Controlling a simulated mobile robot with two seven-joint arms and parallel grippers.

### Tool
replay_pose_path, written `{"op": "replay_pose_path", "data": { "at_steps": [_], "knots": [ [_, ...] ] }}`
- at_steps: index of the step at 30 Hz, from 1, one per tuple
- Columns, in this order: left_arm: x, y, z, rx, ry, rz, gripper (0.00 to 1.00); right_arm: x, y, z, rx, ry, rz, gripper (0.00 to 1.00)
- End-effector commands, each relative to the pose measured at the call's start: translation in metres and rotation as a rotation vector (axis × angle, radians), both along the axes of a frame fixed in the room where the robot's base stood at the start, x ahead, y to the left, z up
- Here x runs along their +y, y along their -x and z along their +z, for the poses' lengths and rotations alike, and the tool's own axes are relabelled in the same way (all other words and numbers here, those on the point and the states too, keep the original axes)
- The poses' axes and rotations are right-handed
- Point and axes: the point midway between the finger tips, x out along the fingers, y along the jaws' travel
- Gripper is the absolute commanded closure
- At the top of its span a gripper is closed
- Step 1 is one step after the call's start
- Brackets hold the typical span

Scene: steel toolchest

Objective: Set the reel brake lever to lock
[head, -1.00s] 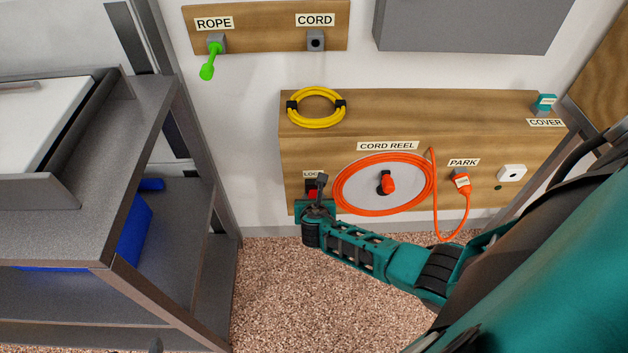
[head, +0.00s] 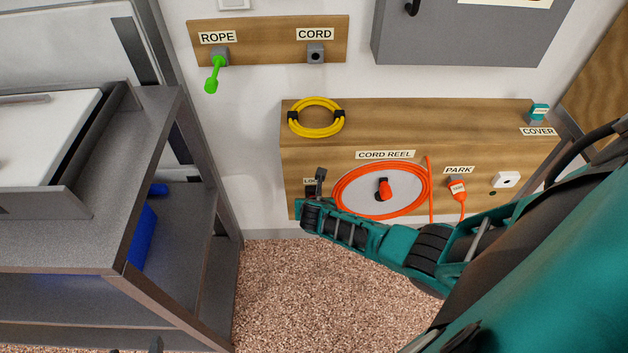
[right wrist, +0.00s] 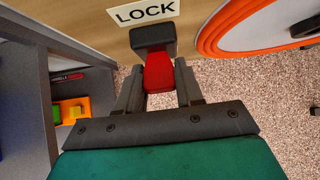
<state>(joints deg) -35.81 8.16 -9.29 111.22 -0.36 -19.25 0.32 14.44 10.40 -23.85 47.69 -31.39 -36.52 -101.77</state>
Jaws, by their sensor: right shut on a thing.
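The reel brake lever (right wrist: 158,72) has a red handle on a dark mount, just under the LOCK label (right wrist: 143,12). In the right wrist view its handle sits between the two fingers of my right gripper (right wrist: 158,88), which is shut on it. In the head view my right gripper (head: 316,190) is at the lower left of the wooden reel board and hides the lever. The cord reel (head: 382,189), with orange cord wound around a grey disc, is just right of the gripper. Small dark tips at the bottom left edge may be my left gripper; its jaws cannot be made out.
A yellow coil (head: 316,118) lies on the reel board (head: 420,120). The orange plug (head: 457,188) is at PARK. A grey steel bench (head: 160,110) stands at the left. A green handle (head: 214,75) is at ROPE. Speckled floor (head: 300,300) is clear below the board.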

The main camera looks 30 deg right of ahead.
Motion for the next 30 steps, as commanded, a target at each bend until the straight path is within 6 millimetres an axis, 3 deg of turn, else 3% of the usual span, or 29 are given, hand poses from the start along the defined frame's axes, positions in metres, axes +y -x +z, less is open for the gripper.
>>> {"op": "replay_pose_path", "data": {
  "at_steps": [8, 20, 30],
  "knots": [
    [0.0, 0.0, 0.0, 0.0, 0.0, 0.0, 0.31, 0.0, 0.002, -0.001, 0.003, 0.0, -0.001, 0.39],
    [0.0, 0.0, -0.001, 0.0, 0.001, -0.001, 0.31, 0.001, 0.003, 0.002, 0.0, 0.001, -0.001, 0.38],
    [0.0, 0.0, -0.002, 0.001, 0.0, -0.001, 0.31, 0.012, 0.02, 0.026, -0.001, 0.0, 0.002, 0.38]
  ]
}}
